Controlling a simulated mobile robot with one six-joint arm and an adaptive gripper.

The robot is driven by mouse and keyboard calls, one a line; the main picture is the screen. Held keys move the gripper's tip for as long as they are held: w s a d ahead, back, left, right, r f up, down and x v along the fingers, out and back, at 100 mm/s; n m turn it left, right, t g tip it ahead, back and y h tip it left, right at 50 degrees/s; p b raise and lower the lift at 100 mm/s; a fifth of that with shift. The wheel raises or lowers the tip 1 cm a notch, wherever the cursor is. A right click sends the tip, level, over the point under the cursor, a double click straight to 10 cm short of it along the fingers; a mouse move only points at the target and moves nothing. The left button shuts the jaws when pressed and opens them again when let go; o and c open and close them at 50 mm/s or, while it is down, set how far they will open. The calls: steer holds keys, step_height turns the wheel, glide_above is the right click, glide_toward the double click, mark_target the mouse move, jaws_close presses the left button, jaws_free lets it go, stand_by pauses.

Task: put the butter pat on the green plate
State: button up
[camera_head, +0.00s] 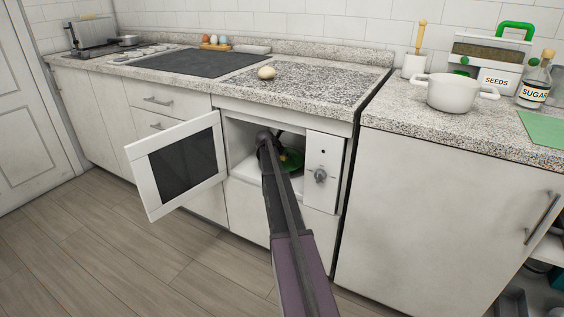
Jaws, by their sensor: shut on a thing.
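The green plate (293,158) lies inside the open white microwave, and my arm hides its left part. My gripper (282,154) reaches into the microwave, over or beside the plate, and is mostly hidden behind my arm. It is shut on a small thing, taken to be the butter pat. The butter pat itself is too small and hidden to make out clearly. I cannot tell whether it touches the plate.
The microwave (323,147) sits under the counter, with its door (177,163) swung open to the left and its knob panel at right. A pale round item (266,72), a white pot (455,93) and a sugar bottle (535,85) stand above. The floor (125,245) at left is clear.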

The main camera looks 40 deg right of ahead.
steer(key=shift+f+b, duration=1.05)
steer(key=shift+f, duration=0.3)
steer(key=shift+f, duration=0.15)
steer(key=o, duration=0.9)
steer(key=shift+r, duration=0.2)
steer(key=shift+p+v, duration=0.75)
steer(key=shift+v, duration=0.15)
steer(key=shift+p+v, duration=1.95)
steer(key=shift+v, duration=0.95)
steer(key=shift+w+a, duration=0.1)
steer(key=shift+w, duration=0.05)
steer(key=shift+f, duration=0.1)
